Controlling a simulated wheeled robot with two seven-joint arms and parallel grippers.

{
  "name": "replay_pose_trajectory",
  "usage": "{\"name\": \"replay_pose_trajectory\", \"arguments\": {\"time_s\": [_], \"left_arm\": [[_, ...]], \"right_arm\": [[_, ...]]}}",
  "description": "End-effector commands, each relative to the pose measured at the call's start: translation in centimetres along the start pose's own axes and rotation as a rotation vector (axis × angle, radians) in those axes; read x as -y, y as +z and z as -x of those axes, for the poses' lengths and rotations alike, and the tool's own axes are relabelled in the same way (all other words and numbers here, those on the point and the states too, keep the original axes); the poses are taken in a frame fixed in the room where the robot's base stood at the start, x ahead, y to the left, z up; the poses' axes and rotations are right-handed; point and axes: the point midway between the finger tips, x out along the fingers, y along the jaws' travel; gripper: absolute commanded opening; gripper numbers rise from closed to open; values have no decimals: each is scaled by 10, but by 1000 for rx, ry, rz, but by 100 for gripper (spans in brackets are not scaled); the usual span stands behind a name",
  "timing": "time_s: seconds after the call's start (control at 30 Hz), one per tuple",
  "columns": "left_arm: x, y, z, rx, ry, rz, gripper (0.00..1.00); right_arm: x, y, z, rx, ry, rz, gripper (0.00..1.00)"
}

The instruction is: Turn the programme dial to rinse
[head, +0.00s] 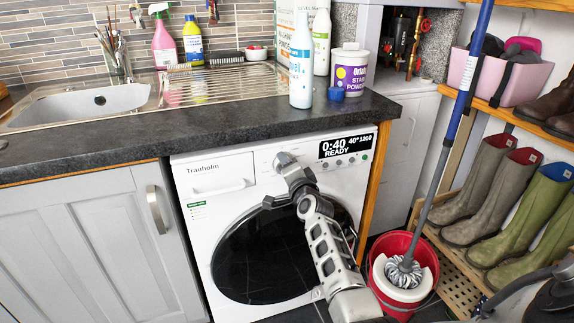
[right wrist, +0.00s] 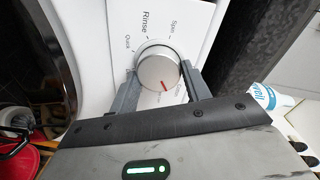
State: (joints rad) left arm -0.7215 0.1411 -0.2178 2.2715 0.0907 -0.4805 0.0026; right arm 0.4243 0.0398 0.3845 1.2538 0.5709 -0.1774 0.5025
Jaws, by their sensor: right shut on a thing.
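The programme dial (right wrist: 157,64) is a round silver knob on the white washing machine (head: 222,206). In the right wrist view its red mark is at the lower edge, on the far side from the word Rinse. Spin and Quick also show; a label by the right finger is partly hidden. My right gripper (right wrist: 158,75) has one finger on each side of the dial and is shut on it. In the head view the dial (head: 284,159) shows at the gripper's tip. The machine's display (head: 346,147) reads 0:40, 40°, 1200, READY. My left gripper is not in view.
The dark worktop (head: 130,128) overhangs just above the machine's panel. A white bottle (head: 301,75) and a purple-labelled tub (head: 349,72) stand near its edge. A red mop bucket (head: 397,302) with a mop stands right of my arm, beside the boot rack (head: 453,250).

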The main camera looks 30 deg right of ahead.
Motion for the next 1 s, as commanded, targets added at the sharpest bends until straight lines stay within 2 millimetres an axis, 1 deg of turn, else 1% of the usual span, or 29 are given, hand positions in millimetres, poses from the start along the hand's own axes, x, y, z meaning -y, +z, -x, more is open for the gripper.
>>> {"name": "replay_pose_trajectory", "arguments": {"time_s": [0.23, 1.0], "left_arm": [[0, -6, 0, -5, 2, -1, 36], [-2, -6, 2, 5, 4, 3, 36]], "right_arm": [[-2, 0, 0, 15, 6, -237, 25], [-4, 2, 0, 55, 13, -966, 25]]}}
